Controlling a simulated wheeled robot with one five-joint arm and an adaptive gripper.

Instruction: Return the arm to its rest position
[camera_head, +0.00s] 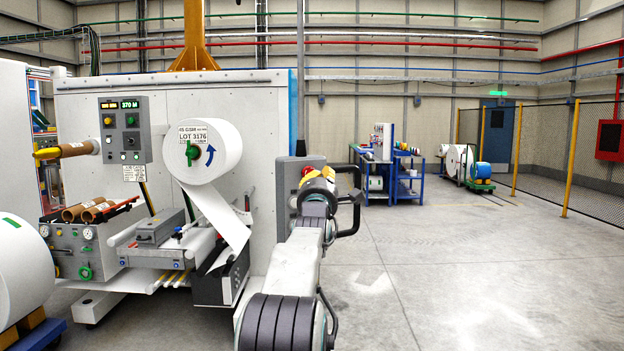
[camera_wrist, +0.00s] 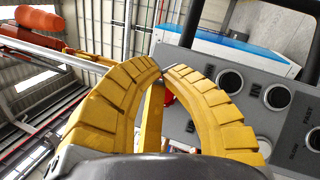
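My gripper (camera_head: 320,174) is at the end of my raised arm, in the middle of the head view. In the wrist view its two yellow ribbed fingers (camera_wrist: 163,71) curve together, with their tips meeting or almost meeting. Nothing shows held between them. A grey control panel (camera_wrist: 205,118) with round black buttons and white labels is behind the right finger; I cannot tell whether they touch. In the head view a grey box with a red button (camera_head: 306,171) stands behind my gripper, partly hidden by it, with a black bar handle (camera_head: 353,215) to its right.
A machine with a white roll (camera_head: 221,150) and a control box (camera_head: 125,130) stands left of my arm. Another white roll (camera_head: 20,270) is at the near left. A blue cart (camera_head: 408,188) and yellow-post fence (camera_head: 571,160) are farther back. The right floor (camera_head: 480,270) is clear.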

